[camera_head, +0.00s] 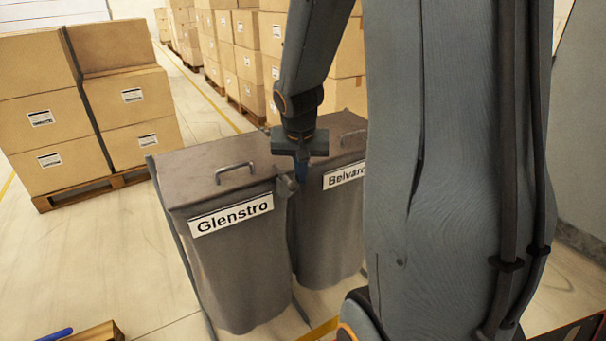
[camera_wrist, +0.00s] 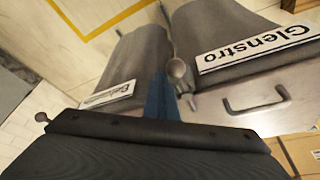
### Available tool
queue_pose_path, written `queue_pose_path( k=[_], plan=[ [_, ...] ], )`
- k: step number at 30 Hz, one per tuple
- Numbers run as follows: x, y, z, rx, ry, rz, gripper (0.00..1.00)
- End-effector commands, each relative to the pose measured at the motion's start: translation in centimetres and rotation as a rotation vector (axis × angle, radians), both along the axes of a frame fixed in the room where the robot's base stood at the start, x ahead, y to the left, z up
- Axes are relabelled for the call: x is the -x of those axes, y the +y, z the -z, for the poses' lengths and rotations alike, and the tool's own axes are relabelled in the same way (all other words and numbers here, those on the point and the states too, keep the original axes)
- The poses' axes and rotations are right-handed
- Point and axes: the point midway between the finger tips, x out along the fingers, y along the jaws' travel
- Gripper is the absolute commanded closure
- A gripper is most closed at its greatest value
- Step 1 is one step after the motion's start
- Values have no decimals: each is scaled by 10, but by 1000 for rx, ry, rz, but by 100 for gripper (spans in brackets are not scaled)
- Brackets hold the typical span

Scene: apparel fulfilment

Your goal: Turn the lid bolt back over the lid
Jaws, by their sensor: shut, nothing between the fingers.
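Two grey bins stand side by side with flat hinged lids. The bin labelled Glenstro (camera_head: 240,265) is on the left in the head view, and the one labelled Belvaro (camera_head: 325,225) is partly hidden by my arm. The Glenstro lid (camera_head: 200,172) lies closed. A grey lid bolt with a round knob (camera_wrist: 177,70) sits at the Glenstro lid's front corner, pointing out past its edge. My gripper (camera_head: 301,171) is shut and empty, its blue fingers beside this knob; whether they touch is unclear. In the wrist view the fingers (camera_wrist: 160,98) are left of the knob.
Another round knob (camera_wrist: 43,117) shows at the left in the wrist view. Lid handles (camera_head: 235,170) rise from the tops. Stacked cartons (camera_head: 130,100) on a pallet stand at the left, with more cartons behind.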

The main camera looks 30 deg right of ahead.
Motion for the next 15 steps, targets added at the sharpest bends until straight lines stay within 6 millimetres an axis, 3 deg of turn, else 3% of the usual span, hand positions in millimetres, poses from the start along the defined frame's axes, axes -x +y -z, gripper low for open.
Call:
queue_pose_path(
  k=[7,15],
  plan=[
    [5,1,2,-8,12,-4,100],
    [7,-29,-7,-7,8,-6,100]
  ],
)
